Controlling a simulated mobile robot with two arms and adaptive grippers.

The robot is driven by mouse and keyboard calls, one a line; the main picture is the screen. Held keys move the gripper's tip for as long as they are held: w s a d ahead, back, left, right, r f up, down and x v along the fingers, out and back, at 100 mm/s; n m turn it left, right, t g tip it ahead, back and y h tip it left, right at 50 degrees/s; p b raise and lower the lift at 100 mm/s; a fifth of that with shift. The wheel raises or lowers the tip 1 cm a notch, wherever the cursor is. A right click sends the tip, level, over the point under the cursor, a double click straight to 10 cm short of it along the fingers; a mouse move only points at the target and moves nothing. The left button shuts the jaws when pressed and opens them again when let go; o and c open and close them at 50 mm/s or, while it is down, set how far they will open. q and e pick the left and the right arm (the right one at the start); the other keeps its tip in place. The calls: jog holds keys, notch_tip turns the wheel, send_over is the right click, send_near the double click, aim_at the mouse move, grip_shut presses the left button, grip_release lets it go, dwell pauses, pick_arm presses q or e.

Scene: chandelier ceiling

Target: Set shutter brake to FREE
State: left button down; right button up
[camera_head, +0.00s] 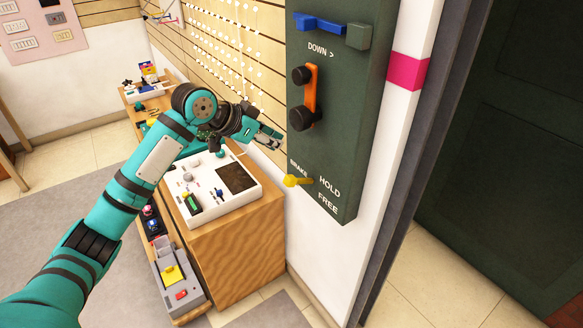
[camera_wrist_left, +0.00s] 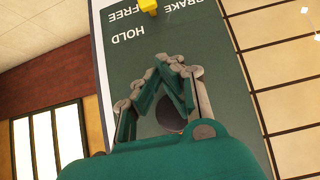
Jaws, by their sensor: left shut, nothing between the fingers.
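The dark green control box (camera_head: 345,120) is on the wall in the head view. Its yellow brake lever (camera_head: 291,181) sticks out low on the box, roughly level with the HOLD label (camera_head: 330,187); the FREE label (camera_head: 328,203) is just below. In the left wrist view the yellow lever (camera_wrist_left: 148,5) is cut by the top edge, and the labels are upside down. My left gripper (camera_head: 277,140) is shut and empty, left of the box, above the lever and apart from it. It also shows in the wrist view (camera_wrist_left: 173,72) in front of the box face. My right gripper is not in view.
An orange crank with black knobs (camera_head: 311,95) and a blue lever (camera_head: 318,24) are higher on the box. A wooden cabinet (camera_head: 240,250) with a white panel (camera_head: 238,203) stands below my left arm. A dark door (camera_head: 510,130) is at the right.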

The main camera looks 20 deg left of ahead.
pick_arm(q)
jog(key=p, duration=0.2)
send_over(292, 177)
jog(key=w+d, duration=0.1)
jog(key=f, duration=0.6)
jog(key=shift+w+f, duration=0.15)
jog(key=shift+w, duration=0.05)
jog(key=f, duration=0.3)
jog(key=shift+s+a+f+p, duration=0.1)
jog(key=shift+s+a+p, duration=0.2)
jog(key=shift+s, duration=0.05)
jog(key=shift+s+a+f, duration=0.2)
jog(key=shift+s+f, duration=0.05)
jog(key=shift+f, duration=0.2)
jog(key=shift+d, duration=0.1)
